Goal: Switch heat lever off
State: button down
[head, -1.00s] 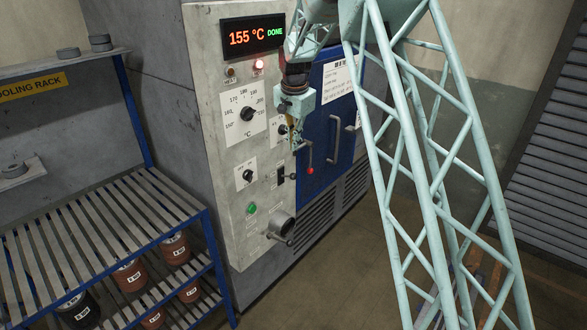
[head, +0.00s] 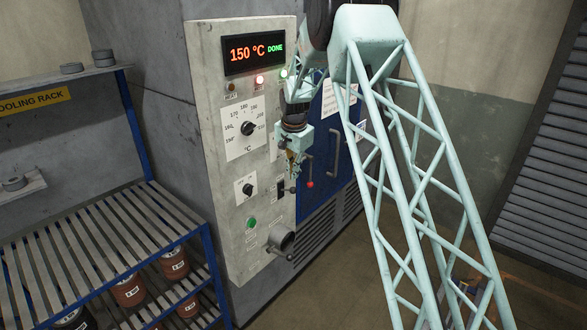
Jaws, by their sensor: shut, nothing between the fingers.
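The oven control panel (head: 235,185) is grey and upright. A small black lever switch (head: 281,187), which looks like the heat lever, sits low on its right side, with a dark knob sticking out (head: 292,189). Its label is too small to read, and I cannot tell its position for sure. My gripper (head: 295,174) points down in front of the panel, shut and empty, just above the knob. I cannot tell whether they touch. The display (head: 253,47) reads 150 °C DONE.
A red-knobbed lever (head: 310,184) and door handle (head: 334,150) lie right of my gripper on the blue door (head: 345,180). A round dial (head: 247,128) and smaller knob (head: 248,189) are left. A slatted rack (head: 95,240) stands at lower left.

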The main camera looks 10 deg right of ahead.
aim_at(294, 188)
jog(key=shift+x, duration=2.65)
jog(key=shift+s+d+f, duration=0.15)
jog(key=shift+f+b, duration=0.1)
jog(key=shift+b, duration=0.2)
